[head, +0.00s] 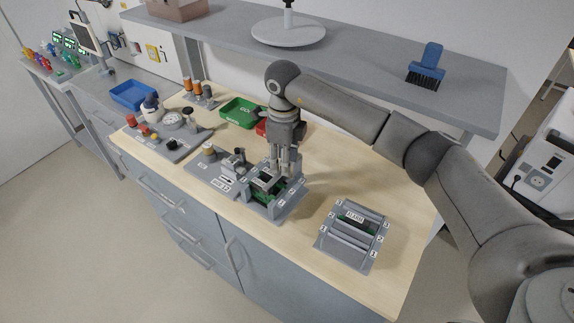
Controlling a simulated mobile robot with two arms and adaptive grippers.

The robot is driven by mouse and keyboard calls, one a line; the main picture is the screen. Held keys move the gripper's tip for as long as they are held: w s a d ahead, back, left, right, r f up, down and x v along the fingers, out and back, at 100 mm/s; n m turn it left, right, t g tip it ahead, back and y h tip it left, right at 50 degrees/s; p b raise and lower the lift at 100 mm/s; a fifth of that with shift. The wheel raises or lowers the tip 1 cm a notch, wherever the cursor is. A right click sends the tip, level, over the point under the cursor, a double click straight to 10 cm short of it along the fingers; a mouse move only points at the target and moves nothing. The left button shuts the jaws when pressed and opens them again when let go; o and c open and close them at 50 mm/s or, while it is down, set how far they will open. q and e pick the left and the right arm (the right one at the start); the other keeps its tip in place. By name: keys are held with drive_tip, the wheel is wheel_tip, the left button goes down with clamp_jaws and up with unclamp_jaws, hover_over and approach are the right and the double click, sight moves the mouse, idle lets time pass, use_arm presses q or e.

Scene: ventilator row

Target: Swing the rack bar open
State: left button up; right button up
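A grey rack (291,203) with green boards and numbered slots stands near the front edge of the wooden bench. My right gripper (283,172) points straight down over this rack, its fingertips close to its top. The fingers look close together, but whether they are shut or touch anything is too small to tell. The rack bar is not clearly made out, as the gripper hides part of the rack. A second grey rack (371,263) with cross pieces, a label and numbered sides stands apart to the right. My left gripper is not in view.
A grey block with a knob (208,152) adjoins the rack on the left. A shelf (360,65) with a blue brush (427,62) overhangs the bench's back. Bare wood separates the two racks.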

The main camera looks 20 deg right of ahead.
drive_tip(key=shift+f, duration=0.45)
drive_tip(key=shift+a, duration=0.1)
clamp_jaws()
